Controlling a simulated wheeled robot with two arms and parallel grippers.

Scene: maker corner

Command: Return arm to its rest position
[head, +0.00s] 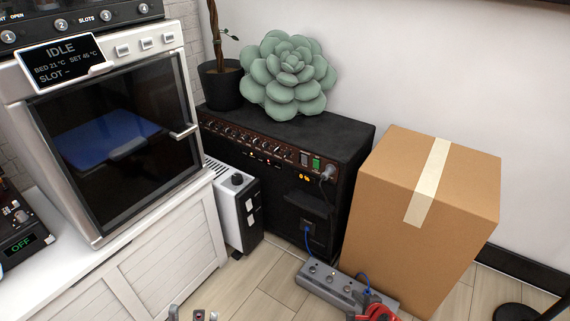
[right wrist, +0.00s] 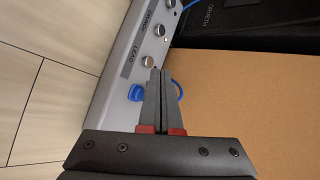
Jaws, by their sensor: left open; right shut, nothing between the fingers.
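Most of both arms is out of view.
A cardboard box (head: 425,220) stands right of the strip, close to my right gripper. Behind are a black amplifier (head: 285,175) with a green succulent cushion (head: 288,75) and a white-black heater (head: 236,205). A white cabinet (head: 150,265) is left. Wooden floor (head: 245,285) is bare between.

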